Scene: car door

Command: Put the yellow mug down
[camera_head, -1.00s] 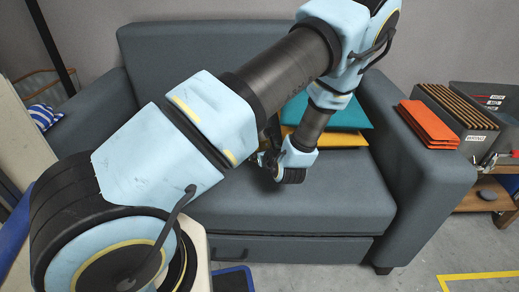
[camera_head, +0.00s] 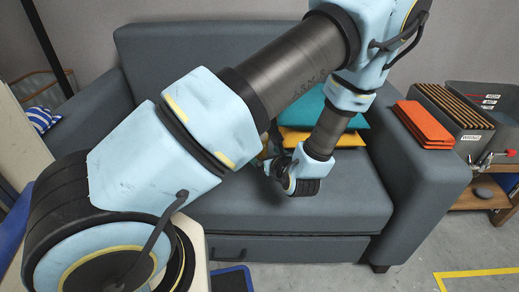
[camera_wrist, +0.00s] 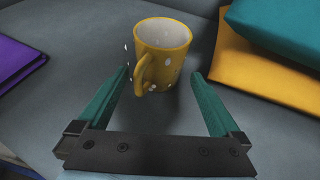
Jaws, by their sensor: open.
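The yellow mug (camera_wrist: 170,66) shows in the wrist view, upright on the grey sofa seat (camera_head: 300,222). It has pale specks, and its handle points left toward the camera. My gripper (camera_wrist: 160,73) is open, with its two green fingers apart. The mug is ahead of and partly between the fingertips, with a visible gap on each side. In the head view my arm covers most of the mug's area, and the gripper's fingers are largely hidden behind my wrist.
Teal and yellow cushions (camera_wrist: 265,75) lie close on the right. A purple item (camera_wrist: 18,62) lies at left in the wrist view. The front seat has free room.

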